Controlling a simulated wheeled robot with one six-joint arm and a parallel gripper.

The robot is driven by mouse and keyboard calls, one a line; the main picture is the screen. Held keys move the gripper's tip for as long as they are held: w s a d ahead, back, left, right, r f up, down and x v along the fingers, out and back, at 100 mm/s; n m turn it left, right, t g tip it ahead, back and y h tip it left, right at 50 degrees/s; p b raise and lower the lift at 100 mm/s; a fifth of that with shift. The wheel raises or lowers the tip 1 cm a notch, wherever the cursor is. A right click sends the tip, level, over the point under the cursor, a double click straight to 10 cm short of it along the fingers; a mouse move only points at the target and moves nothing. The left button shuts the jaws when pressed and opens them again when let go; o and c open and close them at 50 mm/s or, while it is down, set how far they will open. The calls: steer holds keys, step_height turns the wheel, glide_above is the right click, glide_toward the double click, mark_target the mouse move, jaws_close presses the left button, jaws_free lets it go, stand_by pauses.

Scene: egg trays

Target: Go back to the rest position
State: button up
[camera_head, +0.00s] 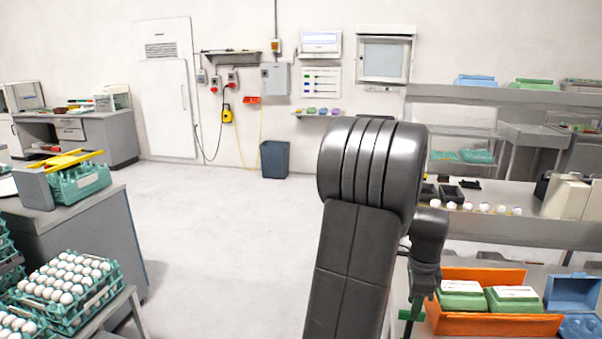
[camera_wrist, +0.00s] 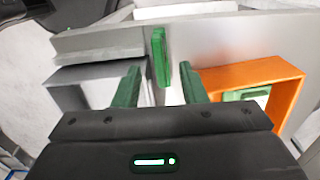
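My gripper (camera_wrist: 160,68) has green fingers that stand apart in the wrist view, with nothing seen held between them. A third green upright piece (camera_wrist: 160,57) shows between and beyond them; I cannot tell whether it belongs to the gripper. In the head view my dark arm reaches down at the right, and the gripper (camera_head: 411,315) is mostly hidden, just left of an orange crate. The orange crate (camera_head: 480,324) holds green cartons (camera_head: 462,300) with white tops. The crate also shows at the right of the wrist view (camera_wrist: 288,88).
A blue carton (camera_head: 572,292) is right of the crate. A shelf above bears a row of eggs and dark devices (camera_head: 450,192). At the left, teal trays of eggs (camera_head: 62,318) stand by a grey counter (camera_head: 95,235). The middle floor is clear up to a bin (camera_head: 274,160).

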step_height(320, 180, down, 6)
steer(key=shift+f, duration=0.1)
stand_by(0.5)
